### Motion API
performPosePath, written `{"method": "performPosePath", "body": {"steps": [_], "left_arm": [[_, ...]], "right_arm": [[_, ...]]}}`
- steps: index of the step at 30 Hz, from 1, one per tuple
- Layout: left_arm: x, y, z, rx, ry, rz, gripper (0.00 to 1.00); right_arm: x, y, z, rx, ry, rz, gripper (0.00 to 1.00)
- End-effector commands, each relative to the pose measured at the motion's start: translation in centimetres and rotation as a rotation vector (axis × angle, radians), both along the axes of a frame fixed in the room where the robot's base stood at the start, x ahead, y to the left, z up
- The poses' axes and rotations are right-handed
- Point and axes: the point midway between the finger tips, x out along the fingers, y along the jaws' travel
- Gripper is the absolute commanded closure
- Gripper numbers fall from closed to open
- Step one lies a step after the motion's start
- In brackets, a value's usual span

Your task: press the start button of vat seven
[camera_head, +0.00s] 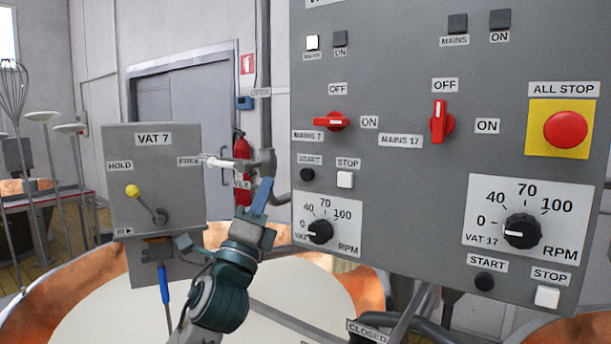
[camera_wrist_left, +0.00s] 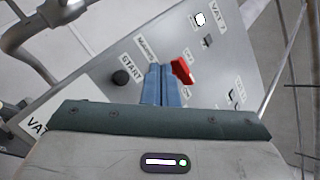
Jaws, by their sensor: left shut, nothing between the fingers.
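The grey control panel (camera_head: 400,200) carries vat seven's controls in its left column. The start button of vat seven (camera_head: 307,174) is a small black round button under a START label, left of the white square stop button (camera_head: 345,180). In the left wrist view a black button (camera_wrist_left: 120,77) sits by a START label, left of the fingertips. My left gripper (camera_head: 263,190) is shut and empty, left of and a little below the start button. In the left wrist view its blue fingers (camera_wrist_left: 160,72) point at the panel; contact cannot be judged.
The red mains 7 switch (camera_head: 331,122) points toward ON, and a white lamp (camera_head: 312,42) is lit above. The rpm dial (camera_head: 320,231) is below. Vat 17's start button (camera_head: 484,282) and the all stop (camera_head: 565,129) are right. The VAT 7 lever box (camera_head: 180,145) stands left.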

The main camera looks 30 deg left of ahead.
Motion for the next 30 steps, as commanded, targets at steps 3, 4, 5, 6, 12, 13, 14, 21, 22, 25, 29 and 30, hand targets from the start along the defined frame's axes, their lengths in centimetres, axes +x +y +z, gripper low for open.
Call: {"method": "performPosePath", "body": {"steps": [3, 4, 5, 6, 12, 13, 14, 21, 22, 25, 29, 30], "left_arm": [[0.3, 0.0, 0.1, -0.002, 0.001, -0.001, 1.0], [0.4, 0.0, 0.1, -0.002, 0.001, -0.001, 1.0], [0.7, 0.0, 0.1, -0.003, 0.001, -0.002, 1.0], [1.0, 0.0, 0.1, -0.004, 0.002, 0.0, 1.0], [3.7, -0.2, 0.2, -0.006, 0.002, -0.001, 1.0], [4.1, -0.3, 0.2, -0.006, 0.001, -0.001, 1.0], [4.6, -0.3, 0.2, -0.006, 0.002, 0.0, 1.0], [7.5, -0.5, 0.1, -0.004, 0.001, -0.002, 1.0], [7.8, -0.6, 0.1, -0.003, 0.002, -0.001, 1.0], [8.4, -0.6, 0.0, -0.002, 0.001, -0.001, 1.0], [8.8, -0.7, 0.0, -0.001, 0.001, 0.0, 1.0], [8.8, -0.7, 0.0, -0.001, 0.001, 0.0, 1.0]], "right_arm": [[0.0, 0.0, 0.2, 0.0, 0.0, 0.0, 0.67], [0.0, 0.0, 0.3, 0.0, 0.0, 0.0, 0.67], [0.0, 0.0, 0.4, 0.0, 0.0, 0.0, 0.67], [0.0, 0.0, 0.5, 0.0, 0.0, 0.0, 0.67], [0.0, 0.0, 1.5, 0.0, 0.0, 0.0, 0.67], [0.0, 0.0, 1.6, 0.0, 0.0, 0.0, 0.67], [0.0, 0.0, 1.7, 0.0, 0.0, 0.0, 0.67], [0.0, 0.1, 2.4, 0.001, 0.0, 0.0, 0.67], [0.0, 0.1, 2.5, 0.001, 0.0, 0.0, 0.67], [0.0, 0.1, 2.6, 0.001, 0.0, 0.0, 0.67], [0.0, 0.1, 2.6, 0.001, 0.0, 0.0, 0.67], [0.0, 0.1, 2.6, 0.001, 0.0, 0.0, 0.67]]}}
